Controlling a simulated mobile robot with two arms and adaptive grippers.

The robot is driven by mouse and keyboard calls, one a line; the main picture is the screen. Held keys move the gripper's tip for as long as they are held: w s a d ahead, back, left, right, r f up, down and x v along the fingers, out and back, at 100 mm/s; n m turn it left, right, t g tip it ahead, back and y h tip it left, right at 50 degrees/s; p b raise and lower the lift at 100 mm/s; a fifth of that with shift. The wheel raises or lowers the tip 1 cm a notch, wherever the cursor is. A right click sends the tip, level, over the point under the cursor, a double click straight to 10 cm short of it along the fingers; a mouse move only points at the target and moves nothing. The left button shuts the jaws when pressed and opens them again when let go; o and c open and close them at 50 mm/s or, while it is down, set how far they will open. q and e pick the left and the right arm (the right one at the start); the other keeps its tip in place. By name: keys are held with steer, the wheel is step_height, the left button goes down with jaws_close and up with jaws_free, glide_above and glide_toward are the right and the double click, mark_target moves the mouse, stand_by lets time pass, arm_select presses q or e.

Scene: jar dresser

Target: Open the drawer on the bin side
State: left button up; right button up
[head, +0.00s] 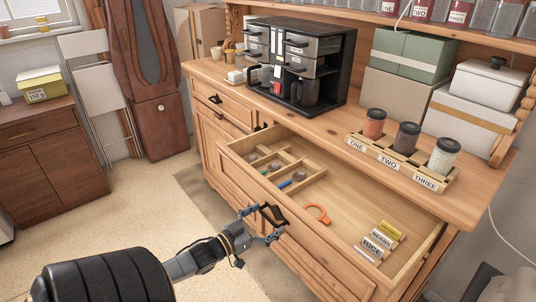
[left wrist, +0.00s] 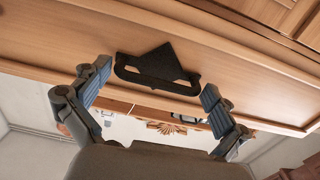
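A wide wooden drawer (head: 345,214) of the dresser stands pulled far out in the head view. It holds a divider tray, an orange item and small labelled boxes. Its dark handle (head: 271,214) is on the front panel, and the handle also shows in the left wrist view (left wrist: 157,70). My left gripper (head: 261,224) is at this handle. In the left wrist view its two fingers (left wrist: 155,84) are spread apart, one on each side of the handle, with nothing clamped. My right gripper is not in view. I cannot make out a bin.
A shut drawer with a dark handle (head: 215,99) is left of the open one. The dresser top carries a coffee machine (head: 300,62) and a rack of three jars (head: 402,163). A brown cabinet (head: 40,160) stands far left. Carpet (head: 110,200) between is clear.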

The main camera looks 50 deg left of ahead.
arm_select(q)
steer(key=s+a, duration=0.1)
steer(key=s, duration=1.1)
steer(key=shift+f, duration=0.1)
stand_by(0.4)
steer(key=s+d+f+n+g+y, duration=0.1)
steer(key=s+f+g, duration=0.3)
steer(key=f, duration=0.9)
steer(key=s+d+f+n+g+y, duration=0.1)
steer(key=s+f+g+y, duration=0.3)
steer(key=f, duration=1)
steer(key=s+d+f+m+g+h, duration=0.3)
steer(key=s+d+f+g, duration=0.6)
steer(key=s+d+f, duration=0.9)
steer(key=shift+d+f+m+h, duration=0.3)
steer(key=shift+d+f+h, duration=0.1)
steer(key=shift+d+f, duration=0.55)
